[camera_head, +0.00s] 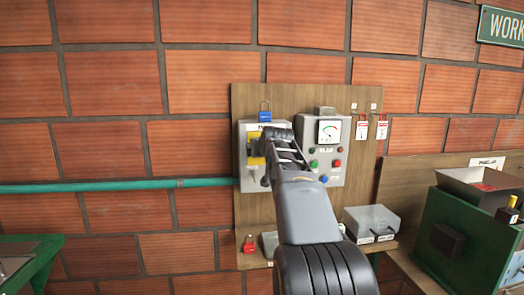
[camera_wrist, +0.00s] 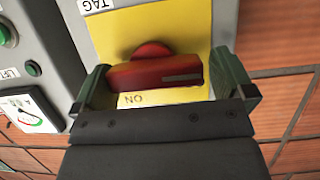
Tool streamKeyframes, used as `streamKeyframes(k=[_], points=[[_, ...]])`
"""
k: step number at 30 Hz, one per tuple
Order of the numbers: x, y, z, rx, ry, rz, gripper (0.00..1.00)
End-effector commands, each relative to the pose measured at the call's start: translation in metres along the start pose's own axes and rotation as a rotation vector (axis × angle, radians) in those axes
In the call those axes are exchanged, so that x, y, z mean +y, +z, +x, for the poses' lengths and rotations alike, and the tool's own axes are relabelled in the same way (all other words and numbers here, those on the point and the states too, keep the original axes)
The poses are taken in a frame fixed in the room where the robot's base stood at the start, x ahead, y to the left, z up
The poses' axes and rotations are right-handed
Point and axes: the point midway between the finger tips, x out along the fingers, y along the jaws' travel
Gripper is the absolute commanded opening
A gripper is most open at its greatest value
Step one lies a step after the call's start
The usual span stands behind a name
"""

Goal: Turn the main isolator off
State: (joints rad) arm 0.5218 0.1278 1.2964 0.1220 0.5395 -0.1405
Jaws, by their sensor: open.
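The main isolator is a grey box (camera_head: 249,183) on the wooden board, with a yellow plate (camera_wrist: 180,28) on its front. Its red rotary handle (camera_wrist: 155,74) lies crosswise in the wrist view, just above an upside-down "ON" label (camera_wrist: 133,99). My gripper (camera_wrist: 164,78) is open, with one finger on each side of the handle's ends. I cannot tell whether either finger touches it. In the head view my gripper (camera_head: 268,160) is in front of the isolator and hides the handle and much of the plate.
A control box (camera_head: 336,170) with a meter and coloured buttons stands close right of the isolator. A blue padlock (camera_head: 265,117) is at the isolator's top. A green pipe (camera_head: 120,186) runs in from the left.

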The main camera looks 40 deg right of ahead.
Motion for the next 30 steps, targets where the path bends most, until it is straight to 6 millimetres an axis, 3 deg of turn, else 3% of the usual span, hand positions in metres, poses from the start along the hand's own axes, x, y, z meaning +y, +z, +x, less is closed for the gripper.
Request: streamKeyframes(k=[5,21,30], points=[[0.001,0.001,-0.013,0.0,0.0,0.001,1.0],[-0.001,0.0,-0.113,0.003,-0.001,0.0,1.0],[-0.002,-0.002,-0.135,0.002,-0.002,0.0,1.0]])
